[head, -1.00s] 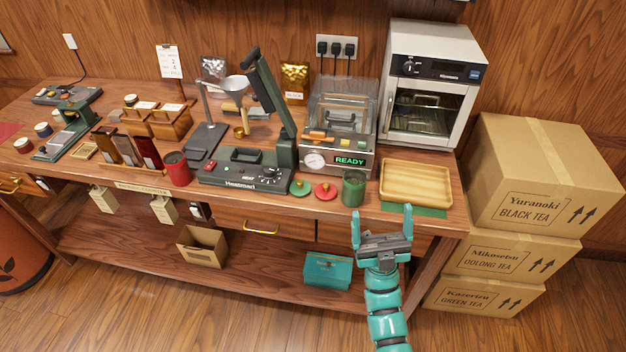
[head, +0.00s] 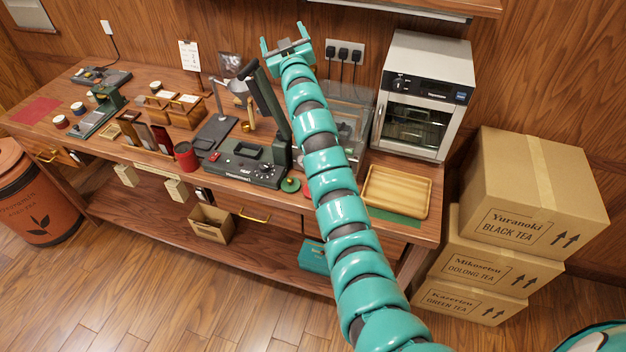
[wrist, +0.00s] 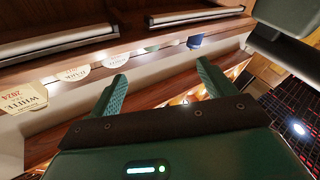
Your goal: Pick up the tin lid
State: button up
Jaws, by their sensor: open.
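A round green lid (head: 290,185) lies on the workbench in front of the dark green press, just left of my arm in the head view. My arm crosses the bench and hides the red lid and the green tin beside it. A red tin (head: 186,156) stands left of the press. My gripper (head: 284,37) is raised high near the back wall, well above and apart from the lids. It is open and empty. In the wrist view the two fingers (wrist: 160,78) are spread, and no lid shows there.
A dark green press (head: 245,165) and a wooden tray (head: 397,192) stand on the bench. A steel oven (head: 425,95) is at the back right. The wrist view shows shelf boards with white labelled packages (wrist: 24,97) ahead. Cardboard boxes (head: 535,195) are stacked at the right.

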jog(key=d+f+m+g+h+p, duration=0.1)
jog(key=d+f+g+h, duration=0.3)
jog(key=f+g, duration=0.8)
jog(key=s+f, duration=0.2)
jog(key=s+d+f+g, duration=0.1)
jog(key=s+f, duration=0.1)
jog(key=f, duration=0.1)
jog(key=s+d+f+g+h, duration=0.1)
jog(key=s+f, duration=0.1)
jog(key=s, duration=0.1)
jog(key=shift+d+f+p, duration=0.1)
jog(key=shift+f+p, duration=0.15)
jog(key=shift+p, duration=0.05)
jog(key=s+d+f+g, duration=0.1)
jog(key=s+f+g, duration=0.1)
jog(key=s+g, duration=0.6)
jog(key=f, duration=0.3)
jog(key=s+f+t, duration=0.1)
jog(key=f, duration=0.3)
jog(key=f+t, duration=0.1)
jog(key=f, duration=0.3)
jog(key=shift+s+d+f+h+b, duration=0.1)
jog(key=shift+s+f+h+b, duration=0.15)
jog(key=shift+s+h+b, duration=0.05)
jog(key=shift+w+f+p, duration=0.15)
jog(key=shift+f+p, duration=0.3)
jog(key=shift+f, duration=0.1)
jog(key=shift+w+f+p, duration=0.15)
jog(key=shift+f+p, duration=0.3)
jog(key=shift+f, duration=1.65)
